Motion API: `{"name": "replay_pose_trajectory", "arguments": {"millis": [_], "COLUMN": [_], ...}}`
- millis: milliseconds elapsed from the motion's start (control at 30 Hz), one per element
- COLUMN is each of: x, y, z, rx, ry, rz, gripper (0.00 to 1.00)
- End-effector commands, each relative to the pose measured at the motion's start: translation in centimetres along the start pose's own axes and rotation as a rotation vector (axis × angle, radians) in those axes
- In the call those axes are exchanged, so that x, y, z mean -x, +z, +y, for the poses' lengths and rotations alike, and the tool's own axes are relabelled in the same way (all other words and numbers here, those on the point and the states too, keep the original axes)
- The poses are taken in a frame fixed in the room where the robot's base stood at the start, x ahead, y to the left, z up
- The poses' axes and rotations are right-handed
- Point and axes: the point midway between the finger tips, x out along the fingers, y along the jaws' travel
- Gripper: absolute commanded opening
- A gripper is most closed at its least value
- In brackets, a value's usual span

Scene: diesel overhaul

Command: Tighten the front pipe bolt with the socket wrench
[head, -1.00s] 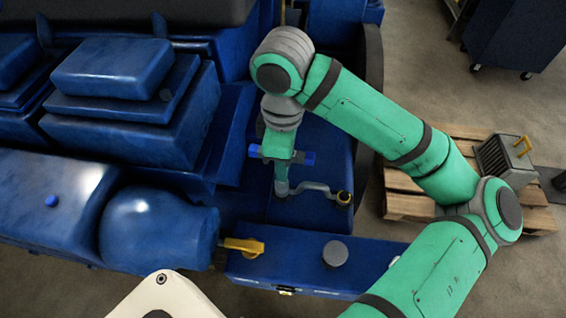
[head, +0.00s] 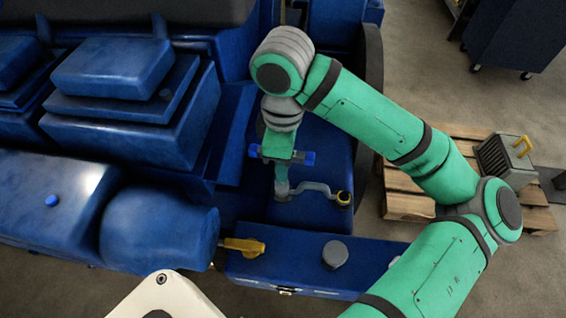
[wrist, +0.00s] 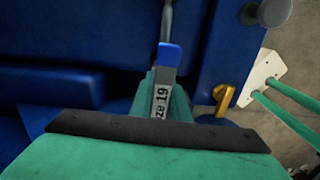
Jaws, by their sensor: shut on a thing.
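In the wrist view the wrench (wrist: 169,54) has a blue tip and a label reading "ze 19". A grey bent pipe (head: 318,187) runs right from below my gripper to a brass-coloured ring (head: 344,198) on the blue engine. The front pipe bolt cannot be made out; the wrench and gripper cover the pipe's left end. I cannot tell how the socket sits on it.
A blue box (head: 300,260) with a grey round cap (head: 335,254) and a yellow handle (head: 243,246) lies in front. Blue engine covers (head: 118,75) stand to the left. A wooden pallet (head: 405,205) with a grey ribbed part (head: 500,158) is on the floor at right.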

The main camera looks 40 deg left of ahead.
Motion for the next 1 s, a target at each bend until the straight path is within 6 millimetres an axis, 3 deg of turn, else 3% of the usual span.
{"name": "replay_pose_trajectory", "arguments": {"millis": [467, 1000], "x": [0.3, 2.9], "y": [0.0, 0.0], "z": [0.0, 0.0], "rx": [0.000, 0.000], "ry": [0.001, 0.001], "rz": [0.000, 0.000], "gripper": [0.00, 0.00]}}
